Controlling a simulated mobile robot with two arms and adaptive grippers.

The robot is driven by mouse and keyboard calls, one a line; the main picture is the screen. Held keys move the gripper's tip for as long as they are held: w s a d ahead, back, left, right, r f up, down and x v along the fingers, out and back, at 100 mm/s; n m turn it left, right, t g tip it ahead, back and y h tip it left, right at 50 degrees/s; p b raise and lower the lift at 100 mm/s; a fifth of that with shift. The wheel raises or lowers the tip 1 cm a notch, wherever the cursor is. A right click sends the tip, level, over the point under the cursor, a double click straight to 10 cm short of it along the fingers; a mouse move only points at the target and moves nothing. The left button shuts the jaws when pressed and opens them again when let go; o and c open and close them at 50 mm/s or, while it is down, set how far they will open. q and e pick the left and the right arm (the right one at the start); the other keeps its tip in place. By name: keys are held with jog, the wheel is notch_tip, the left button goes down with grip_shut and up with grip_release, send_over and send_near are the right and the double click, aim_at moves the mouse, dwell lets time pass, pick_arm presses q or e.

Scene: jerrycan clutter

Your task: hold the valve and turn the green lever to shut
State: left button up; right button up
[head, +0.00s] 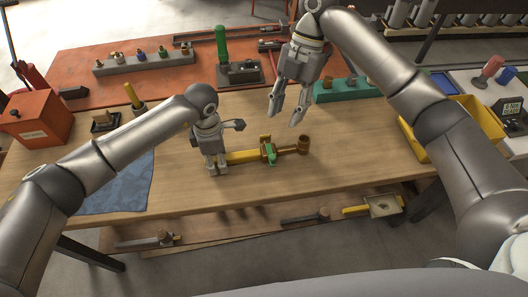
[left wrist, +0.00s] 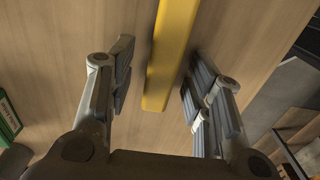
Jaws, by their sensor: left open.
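The valve (head: 267,148) lies on the wooden table, with a brass body, a round brass end to the right and a small green lever (head: 271,158) at its middle. A yellow bar (head: 243,157) runs left from it towards my left gripper (head: 216,171). My left gripper is open and points down at the bar's left end. In the left wrist view the yellow bar (left wrist: 169,60) lies between the spread fingers, with gaps on both sides. My right gripper (head: 286,115) is open and empty, above the table behind the valve.
A blue cloth (head: 118,186) lies at the table's left. An orange box (head: 36,118), a green block with fittings (head: 345,90) and a yellow tray (head: 452,133) stand around the work area. The table in front and to the right of the valve is clear.

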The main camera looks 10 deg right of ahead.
pick_arm(q)
notch_tip(320, 180, up, 12)
dwell(0.6)
jog(key=shift+f, duration=0.1)
